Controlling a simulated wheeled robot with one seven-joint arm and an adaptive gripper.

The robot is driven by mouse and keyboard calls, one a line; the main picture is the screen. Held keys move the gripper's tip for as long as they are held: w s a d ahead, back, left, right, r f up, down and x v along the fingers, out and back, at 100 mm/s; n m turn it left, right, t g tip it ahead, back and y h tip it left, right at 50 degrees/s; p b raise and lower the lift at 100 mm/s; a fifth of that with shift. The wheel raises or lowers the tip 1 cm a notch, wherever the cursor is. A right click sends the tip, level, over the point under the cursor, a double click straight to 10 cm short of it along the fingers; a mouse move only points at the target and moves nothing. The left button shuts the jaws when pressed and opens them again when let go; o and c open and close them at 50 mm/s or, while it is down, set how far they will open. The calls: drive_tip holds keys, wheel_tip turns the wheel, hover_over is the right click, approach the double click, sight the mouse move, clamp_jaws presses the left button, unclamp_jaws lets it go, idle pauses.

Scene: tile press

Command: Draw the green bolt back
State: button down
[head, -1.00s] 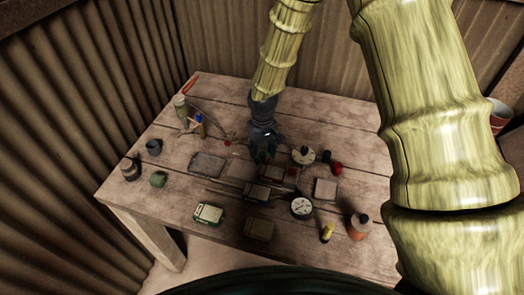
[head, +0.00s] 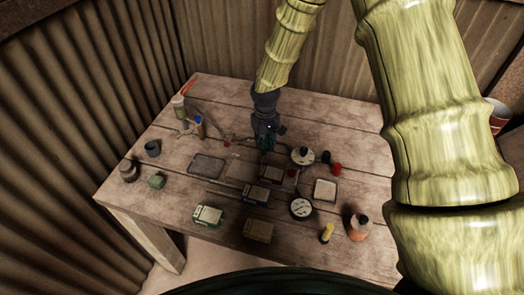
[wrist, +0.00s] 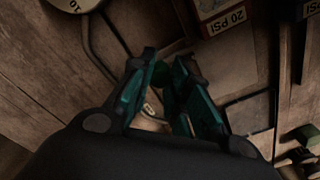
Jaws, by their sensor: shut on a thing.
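My gripper (head: 266,146) is low over the back middle of the wooden table, at the tile press parts. In the wrist view its two teal fingers (wrist: 165,88) are closed in around a small dark green piece (wrist: 167,76), which I take to be the green bolt's knob. The fingers hide most of it, and the rest of the bolt cannot be made out in either view.
A round white-topped part (head: 303,156) and a red knob (head: 336,169) are close right of the gripper. A dial gauge (head: 301,208), several small boxes and an orange bottle (head: 359,228) stand nearer the front. A flat tray (head: 206,167) lies left.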

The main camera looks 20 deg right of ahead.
drive_tip(key=shift+w+d+r, duration=0.1)
drive_tip(key=shift+w, duration=0.1)
drive_tip(key=c, duration=1.3)
unclamp_jaws()
drive_tip(key=shift+w+d, duration=0.1)
wheel_tip(320, 180, up, 12)
